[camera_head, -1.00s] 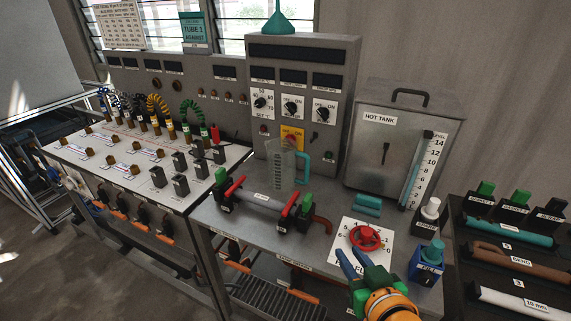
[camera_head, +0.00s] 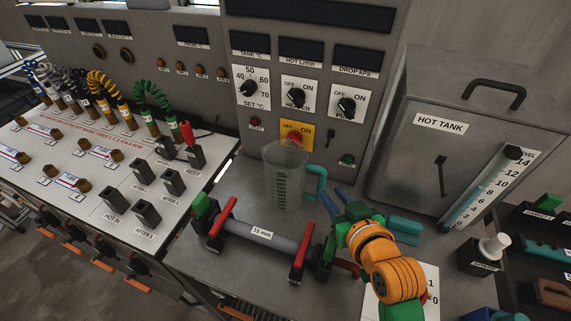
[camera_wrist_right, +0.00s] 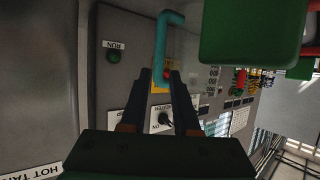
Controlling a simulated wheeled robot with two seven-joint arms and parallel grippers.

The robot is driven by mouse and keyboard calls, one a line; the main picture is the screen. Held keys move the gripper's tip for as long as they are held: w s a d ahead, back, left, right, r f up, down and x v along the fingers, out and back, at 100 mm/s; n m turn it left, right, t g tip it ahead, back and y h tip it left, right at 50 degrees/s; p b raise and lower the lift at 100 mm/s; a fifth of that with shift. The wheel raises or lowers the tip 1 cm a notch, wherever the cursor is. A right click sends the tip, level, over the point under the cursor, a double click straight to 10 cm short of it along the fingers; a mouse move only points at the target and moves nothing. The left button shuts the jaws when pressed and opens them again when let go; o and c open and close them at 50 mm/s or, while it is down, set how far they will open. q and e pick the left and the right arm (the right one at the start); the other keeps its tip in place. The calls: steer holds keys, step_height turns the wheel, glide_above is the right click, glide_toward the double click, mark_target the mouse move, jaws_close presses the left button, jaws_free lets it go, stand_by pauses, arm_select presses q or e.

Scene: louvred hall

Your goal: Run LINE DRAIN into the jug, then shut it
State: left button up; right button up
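The clear jug (camera_head: 285,178) with a teal handle (camera_head: 318,182) stands upright on the bench, behind the 15 mm pipe piece. My right gripper (camera_head: 337,199) is just right of the handle, blue fingers pointing toward it. The right wrist view shows the fingers (camera_wrist_right: 162,88) apart, with the teal handle (camera_wrist_right: 162,45) ahead of and between their tips; nothing is held. No drain marked LINE DRAIN can be read. The red valve wheel is hidden behind my right arm. My left gripper is out of view.
The pipe piece (camera_head: 262,236), with red levers and green blocks at its ends, lies in front of the jug. The control panel (camera_head: 300,75) rises behind. The hot tank (camera_head: 435,150) stands right, with teal pieces (camera_head: 400,228) before it. A black-and-white knob block (camera_head: 487,252) is farther right.

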mark_target(323, 182)
steer(key=x, duration=0.4)
steer(key=shift+w, duration=0.2)
steer(key=p+x, duration=0.1)
steer(key=x, duration=0.5)
steer(key=shift+w+r, duration=0.15)
steer(key=shift+r, duration=0.05)
jaws_close()
stand_by(0.8)
